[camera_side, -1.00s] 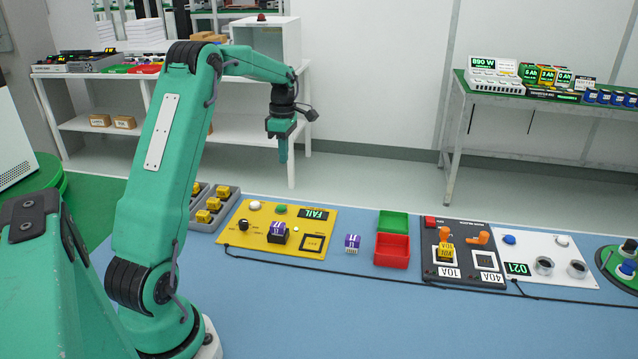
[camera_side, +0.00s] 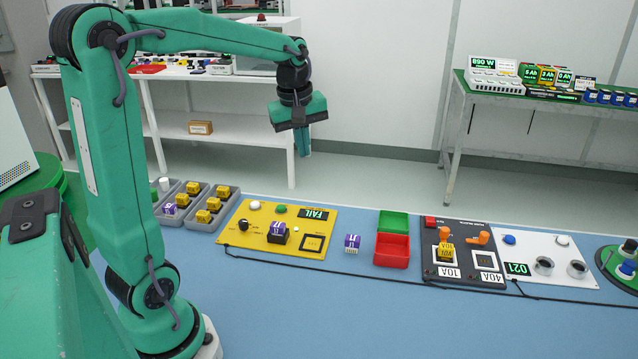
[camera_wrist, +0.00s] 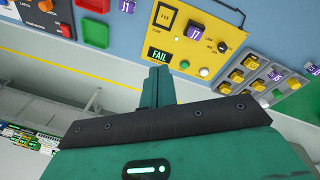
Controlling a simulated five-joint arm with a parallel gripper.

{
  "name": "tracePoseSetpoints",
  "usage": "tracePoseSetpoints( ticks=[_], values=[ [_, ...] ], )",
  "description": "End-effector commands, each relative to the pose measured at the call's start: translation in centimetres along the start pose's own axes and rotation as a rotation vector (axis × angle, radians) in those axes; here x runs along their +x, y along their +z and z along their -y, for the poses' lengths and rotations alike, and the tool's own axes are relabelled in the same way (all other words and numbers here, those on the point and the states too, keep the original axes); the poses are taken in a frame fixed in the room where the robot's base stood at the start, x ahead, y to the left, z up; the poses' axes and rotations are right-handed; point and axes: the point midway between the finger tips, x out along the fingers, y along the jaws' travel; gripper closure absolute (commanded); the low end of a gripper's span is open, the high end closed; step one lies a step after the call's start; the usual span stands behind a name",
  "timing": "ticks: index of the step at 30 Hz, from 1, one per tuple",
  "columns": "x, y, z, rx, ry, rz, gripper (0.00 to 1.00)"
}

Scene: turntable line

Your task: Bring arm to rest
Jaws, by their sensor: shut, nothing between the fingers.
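My gripper (camera_side: 304,140) is green and hangs in the air beyond the far edge of the blue table, well above the floor. In the side view it points down, with nothing in it. In the wrist view the green fingers (camera_wrist: 158,88) are together and empty. They appear in front of the yellow test panel (camera_wrist: 217,65), whose display reads FAIL. My gripper touches nothing.
The blue table (camera_side: 330,310) holds the yellow panel (camera_side: 258,248), a loose purple block (camera_side: 352,243), a red bin (camera_side: 392,252), a green bin (camera_side: 393,221), a dark switch panel (camera_side: 462,266) and grey trays (camera_side: 203,221) of yellow blocks. A white shelf (camera_side: 225,124) stands behind.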

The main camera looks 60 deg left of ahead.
Motion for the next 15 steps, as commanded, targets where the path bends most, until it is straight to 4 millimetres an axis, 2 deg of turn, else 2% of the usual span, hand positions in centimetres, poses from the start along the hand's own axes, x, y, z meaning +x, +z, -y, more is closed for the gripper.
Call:
tracePoseSetpoints(
  ticks=[1,6,15],
  values=[
    [-0.7,1.2,0.3,0.065,0.018,-0.008,1.0],
    [-2.0,4.8,1.6,0.289,0.068,-0.036,1.0],
    [-3.3,10.5,4.7,0.682,0.152,-0.097,1.0]
  ],
)
